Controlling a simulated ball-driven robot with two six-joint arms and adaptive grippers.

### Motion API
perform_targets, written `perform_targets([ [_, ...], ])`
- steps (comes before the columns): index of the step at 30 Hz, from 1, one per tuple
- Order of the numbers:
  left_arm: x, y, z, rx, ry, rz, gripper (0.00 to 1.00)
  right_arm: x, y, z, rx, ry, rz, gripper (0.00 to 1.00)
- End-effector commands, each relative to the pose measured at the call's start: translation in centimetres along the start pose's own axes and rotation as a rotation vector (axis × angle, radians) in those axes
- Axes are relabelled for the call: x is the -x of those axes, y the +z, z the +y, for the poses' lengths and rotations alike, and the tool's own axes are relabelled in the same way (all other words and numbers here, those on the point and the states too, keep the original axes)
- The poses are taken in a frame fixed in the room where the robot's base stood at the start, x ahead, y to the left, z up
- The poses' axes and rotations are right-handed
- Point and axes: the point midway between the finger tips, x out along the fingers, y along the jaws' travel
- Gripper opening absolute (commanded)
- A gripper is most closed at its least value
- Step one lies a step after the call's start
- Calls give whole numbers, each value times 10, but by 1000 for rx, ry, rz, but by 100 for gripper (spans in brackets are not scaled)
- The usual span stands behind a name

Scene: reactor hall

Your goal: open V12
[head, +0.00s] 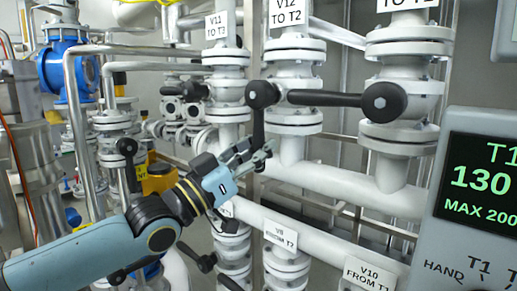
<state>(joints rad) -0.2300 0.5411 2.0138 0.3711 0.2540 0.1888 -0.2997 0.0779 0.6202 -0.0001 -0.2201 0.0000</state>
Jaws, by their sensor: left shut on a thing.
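The V12 valve (293,85) is a white flanged body on a vertical pipe, under the label "V12 TO T2" (288,12). Its black round hub (262,94) is at its left front. A black lever (259,126) hangs from this hub, roughly upright and in line with the pipe. My left gripper (258,153) is shut on the lower part of this lever, with its fingers partly covering it. My right gripper is not in view.
The right-hand valve's black hub (384,101) has a lever (325,98) pointing left across the V12 pipe, close to V12's hub. The V11 valve (226,88) stands to the left. A display panel (480,190) reading 130 fills the right edge. Pipes labelled V9 and V10 (371,275) run below.

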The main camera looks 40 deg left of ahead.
Motion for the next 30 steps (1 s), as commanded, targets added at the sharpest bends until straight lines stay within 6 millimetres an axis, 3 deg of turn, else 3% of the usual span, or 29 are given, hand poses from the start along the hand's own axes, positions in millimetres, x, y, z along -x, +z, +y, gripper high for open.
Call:
perform_targets([
  [5, 4, 7, -1, -5, -4, -17, 0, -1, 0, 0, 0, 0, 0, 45],
  [6, 4, 6, -1, -5, -4, -17, 19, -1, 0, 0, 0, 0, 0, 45],
  [12, 2, 4, 0, -3, -2, -10, 45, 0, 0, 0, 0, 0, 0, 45],
  [23, 7, 2, 0, -1, 1, -6, 45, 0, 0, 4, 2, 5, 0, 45],
  [30, 53, 4, 0, -1, 2, -14, 45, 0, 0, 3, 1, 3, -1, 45],
])
